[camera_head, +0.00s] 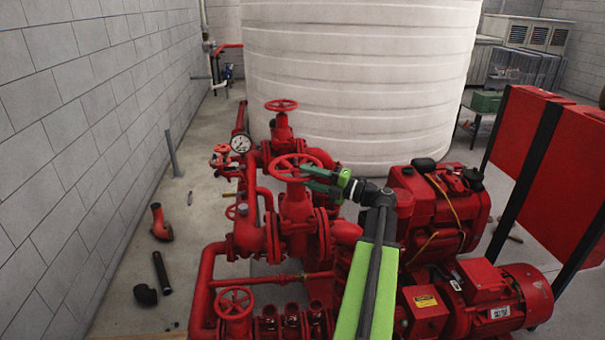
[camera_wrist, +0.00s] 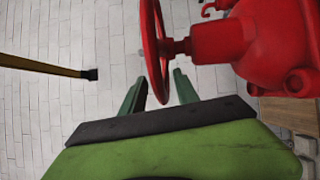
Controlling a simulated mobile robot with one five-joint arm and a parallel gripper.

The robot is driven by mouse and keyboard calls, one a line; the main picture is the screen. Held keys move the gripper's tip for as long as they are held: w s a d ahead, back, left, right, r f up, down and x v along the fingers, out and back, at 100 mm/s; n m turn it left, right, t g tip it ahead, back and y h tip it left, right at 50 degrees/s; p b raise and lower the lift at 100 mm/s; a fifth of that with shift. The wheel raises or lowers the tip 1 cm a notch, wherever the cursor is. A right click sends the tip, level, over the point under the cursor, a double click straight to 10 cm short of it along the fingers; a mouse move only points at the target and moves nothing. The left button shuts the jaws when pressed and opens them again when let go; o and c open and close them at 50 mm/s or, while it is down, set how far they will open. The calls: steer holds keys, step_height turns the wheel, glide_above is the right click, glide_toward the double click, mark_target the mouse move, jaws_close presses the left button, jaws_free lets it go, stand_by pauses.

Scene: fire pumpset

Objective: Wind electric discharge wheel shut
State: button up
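A red spoked handwheel (camera_head: 295,167) sits flat on top of an upright red valve in the middle of the pipework. My gripper (camera_head: 312,177) is at this wheel's right side. In the wrist view, the wheel (camera_wrist: 152,45) shows nearly edge-on. Its rim reaches down between the two green fingers of my gripper (camera_wrist: 158,80). The fingers are apart, with a gap beside the rim; contact cannot be told. No label shows which wheel is the electric discharge wheel. The wheel's turned position cannot be told.
Another red handwheel (camera_head: 281,105) stands behind, and one (camera_head: 235,300) sits low in front. A red engine (camera_head: 430,205) and motor (camera_head: 505,300) are to the right. A white tank (camera_head: 360,80) stands behind. Loose pipe pieces (camera_head: 161,225) lie on the floor by the left wall.

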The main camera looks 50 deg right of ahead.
mark_target(296, 169)
steer(key=shift+x, duration=1.1)
steer(key=shift+c, duration=0.5)
steer(key=shift+d, duration=0.1)
jaws_close()
steer(key=shift+r, duration=0.1)
steer(key=shift+d, duration=0.1)
